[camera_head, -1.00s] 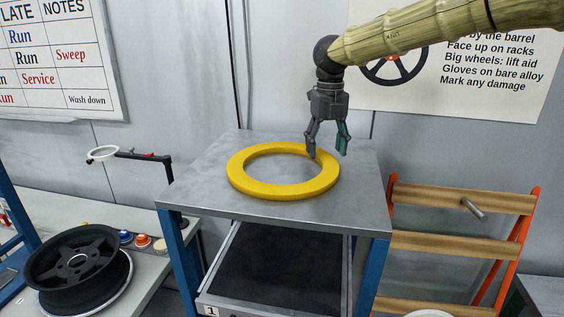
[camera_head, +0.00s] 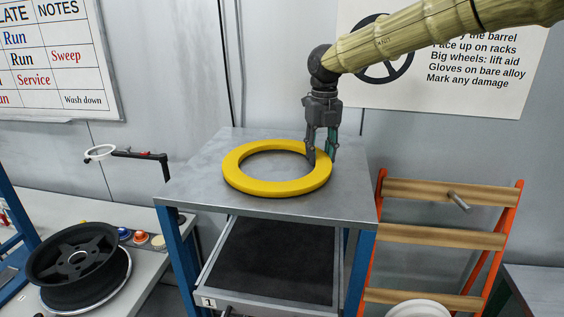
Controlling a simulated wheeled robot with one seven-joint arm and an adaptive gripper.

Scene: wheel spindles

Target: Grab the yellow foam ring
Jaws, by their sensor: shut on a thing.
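The yellow foam ring (camera_head: 243,182) lies flat on the grey top of a metal table (camera_head: 330,203). My gripper (camera_head: 320,160) points down at the ring's right side and is shut on its band. One finger stands inside the ring's hole and the other stands outside its right edge. The ring appears to rest on the table top.
An open drawer with a dark liner (camera_head: 270,262) is under the table top. A black wheel rim (camera_head: 78,258) lies on a bench at the left, near a small stand with a white hoop (camera_head: 100,153). An orange rack with wooden slats (camera_head: 445,237) stands at the right.

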